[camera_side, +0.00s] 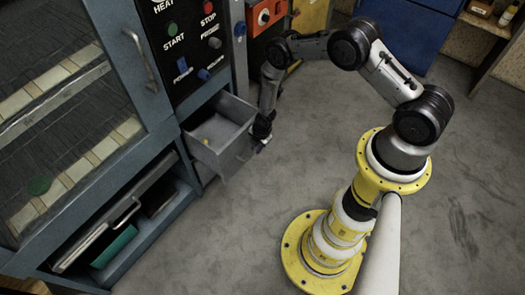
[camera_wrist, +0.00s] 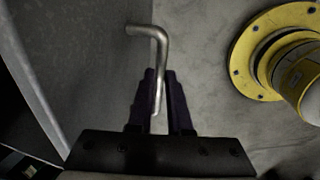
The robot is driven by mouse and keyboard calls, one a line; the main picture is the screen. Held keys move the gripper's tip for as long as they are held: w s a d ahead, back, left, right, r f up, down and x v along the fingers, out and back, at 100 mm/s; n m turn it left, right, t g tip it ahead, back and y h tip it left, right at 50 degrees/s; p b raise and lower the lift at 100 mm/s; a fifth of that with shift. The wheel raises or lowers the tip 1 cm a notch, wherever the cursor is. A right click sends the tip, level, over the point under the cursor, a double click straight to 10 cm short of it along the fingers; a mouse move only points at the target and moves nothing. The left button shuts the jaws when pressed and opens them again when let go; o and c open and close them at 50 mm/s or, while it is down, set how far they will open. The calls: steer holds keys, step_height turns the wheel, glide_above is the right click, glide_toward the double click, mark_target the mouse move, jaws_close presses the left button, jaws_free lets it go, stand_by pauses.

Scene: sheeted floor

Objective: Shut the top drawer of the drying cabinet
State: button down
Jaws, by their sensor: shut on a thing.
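The drying cabinet (camera_side: 157,105) stands at the left of the side view. Its grey top drawer (camera_side: 205,152) is pulled out, its open box showing below the control panel. My gripper (camera_side: 261,137) is at the drawer's front, on the right. In the wrist view, the bent metal drawer handle (camera_wrist: 147,31) passes between the two dark fingers of my gripper (camera_wrist: 161,76), which are shut on it. A grey panel (camera_wrist: 80,50), seemingly the drawer's front, lies left of the handle.
A small yellow item (camera_side: 206,142) lies in the drawer. A panel with buttons and knobs (camera_side: 190,38) rises above it. A lower compartment (camera_side: 128,225) holds trays. A blue cabinet (camera_side: 408,33) and wooden shelf (camera_side: 488,27) stand behind. The grey floor (camera_side: 235,215) before the drawer is clear.

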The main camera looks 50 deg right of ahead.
steer(key=shift+w, duration=0.2)
steer(key=c, duration=0.8)
jaws_free()
steer(key=shift+s, duration=0.1)
steer(key=shift+c, duration=0.2)
steer(key=shift+r, duration=0.1)
step_height(320, 180, up, 13)
steer(key=s, duration=0.2)
steer(key=shift+s+r, duration=0.2)
steer(key=shift+s, duration=0.15)
